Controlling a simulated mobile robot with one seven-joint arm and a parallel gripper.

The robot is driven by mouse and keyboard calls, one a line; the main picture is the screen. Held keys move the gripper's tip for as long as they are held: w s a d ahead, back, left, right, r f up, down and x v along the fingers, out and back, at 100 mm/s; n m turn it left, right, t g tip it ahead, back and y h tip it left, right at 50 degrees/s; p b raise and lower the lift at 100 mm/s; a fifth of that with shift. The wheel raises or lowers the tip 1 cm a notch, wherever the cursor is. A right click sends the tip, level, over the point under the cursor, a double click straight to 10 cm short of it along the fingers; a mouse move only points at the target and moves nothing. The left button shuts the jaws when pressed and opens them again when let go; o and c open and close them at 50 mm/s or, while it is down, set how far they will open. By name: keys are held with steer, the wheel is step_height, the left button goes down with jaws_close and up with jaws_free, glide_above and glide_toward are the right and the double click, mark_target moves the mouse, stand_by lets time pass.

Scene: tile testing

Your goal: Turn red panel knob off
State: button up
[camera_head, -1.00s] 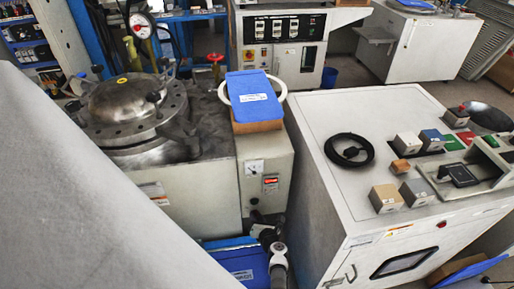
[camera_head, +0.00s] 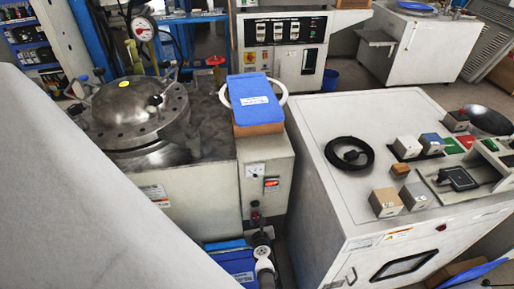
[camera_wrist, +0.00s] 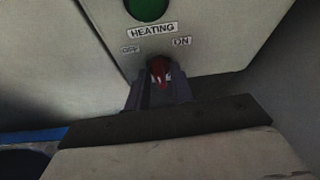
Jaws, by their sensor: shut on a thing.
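The red knob (camera_wrist: 159,70) sits on the front panel of a light grey cabinet, under a label reading HEATING, with OFF at its left and ON at its right. In the wrist view my gripper (camera_wrist: 158,88) is shut on the knob, one dark finger on each side. The knob looks nearly upright, but I cannot tell its exact setting. A green round part (camera_wrist: 147,8) is above the label. In the head view my gripper (camera_head: 257,219) is small, low at the cabinet's front (camera_head: 281,160); the knob is hard to make out there.
A blue-topped box (camera_head: 253,97) stands on the cabinet. A round metal vessel (camera_head: 128,108) is at left. A blue bin (camera_head: 234,263) lies low beside my arm.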

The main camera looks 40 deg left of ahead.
steer(key=n+t+h, duration=0.1)
steer(key=n, duration=0.2)
steer(key=shift+a+t, duration=0.15)
steer(key=shift+t, duration=0.25)
steer(key=shift+n, duration=0.3)
steer(key=o, duration=0.7)
steer(key=shift+s, duration=0.1)
